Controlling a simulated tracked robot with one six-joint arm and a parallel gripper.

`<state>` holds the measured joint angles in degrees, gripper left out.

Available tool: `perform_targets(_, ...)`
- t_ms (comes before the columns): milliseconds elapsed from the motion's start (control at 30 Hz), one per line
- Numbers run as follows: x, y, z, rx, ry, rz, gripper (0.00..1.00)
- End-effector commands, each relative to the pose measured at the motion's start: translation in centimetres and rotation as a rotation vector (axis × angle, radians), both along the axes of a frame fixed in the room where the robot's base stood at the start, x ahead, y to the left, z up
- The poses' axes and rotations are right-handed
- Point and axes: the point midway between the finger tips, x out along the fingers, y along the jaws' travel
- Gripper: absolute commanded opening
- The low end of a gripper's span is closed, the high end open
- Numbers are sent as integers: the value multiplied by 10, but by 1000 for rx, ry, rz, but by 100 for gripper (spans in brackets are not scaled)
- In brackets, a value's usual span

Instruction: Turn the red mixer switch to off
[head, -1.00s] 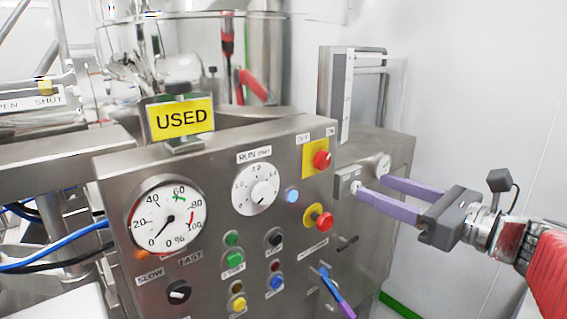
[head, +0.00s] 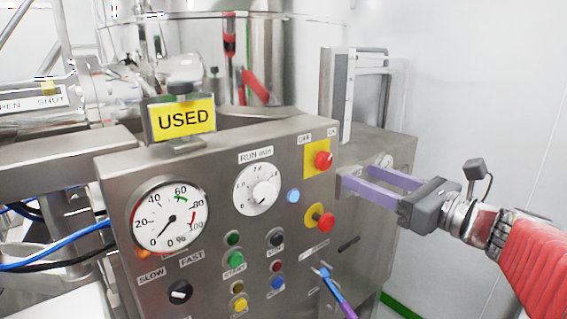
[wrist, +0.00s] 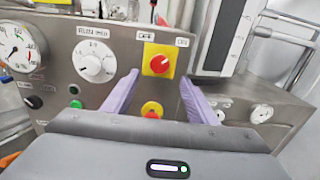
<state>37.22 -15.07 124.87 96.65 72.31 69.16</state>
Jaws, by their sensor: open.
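The red mixer switch (head: 323,160) is a red knob on a yellow plate at the upper right of the steel control panel (head: 120,180). It also shows in the wrist view (wrist: 159,63), between and beyond my fingertips, with labels above and to the right of its plate. My gripper (head: 354,177) is open and empty, its two purple fingers reaching toward the panel from the right, just below and right of the switch in the head view. In the wrist view my gripper (wrist: 158,80) has one finger on each side of the switch's line, apart from the knob.
A red mushroom button (head: 326,220) on a yellow base sits below the switch. A purple-handled tool (head: 337,295) is at the panel's lower edge. Free room lies right.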

Motion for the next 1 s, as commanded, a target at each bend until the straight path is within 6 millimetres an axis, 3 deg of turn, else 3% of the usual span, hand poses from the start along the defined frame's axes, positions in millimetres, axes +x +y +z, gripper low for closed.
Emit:
perform_targets(700,70,46,0,-1,1,0,53)
perform_targets(1000,82,53,0,-1,1,-3,53)
